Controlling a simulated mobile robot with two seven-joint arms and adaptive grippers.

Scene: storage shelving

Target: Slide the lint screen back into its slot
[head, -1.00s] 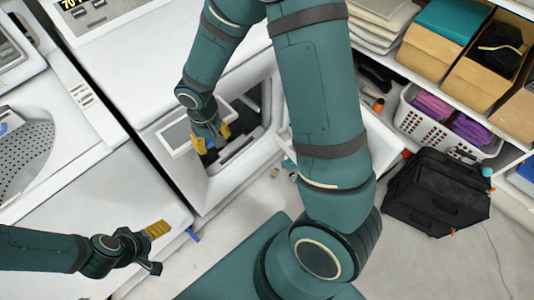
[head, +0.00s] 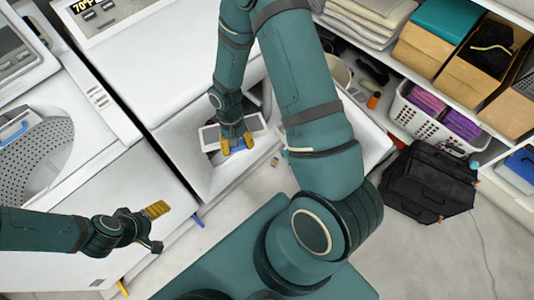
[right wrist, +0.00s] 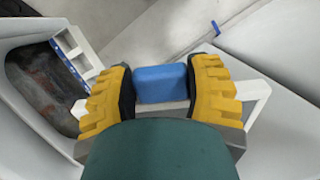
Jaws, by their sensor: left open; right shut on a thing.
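The lint screen (head: 254,124) is a pale rectangular frame with a blue handle (right wrist: 162,84). My right gripper (head: 237,144) is shut on the blue handle, with a yellow-padded finger on each side of it. The screen sticks out on both sides of the gripper, in front of the white dryer's opening. My arm hides much of that opening, and I cannot make out the slot in the head view. In the right wrist view, a dark opening (right wrist: 40,82) lies at left, beside a white slotted piece (right wrist: 74,52). My left gripper (head: 156,228) is open and empty at lower left.
A washer with a perforated drum (head: 38,150) stands at left. Shelves at right hold folded cloths, boxes and a white basket (head: 432,124). A black bag (head: 432,184) stands on the floor. A small object (head: 274,162) lies near the dryer.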

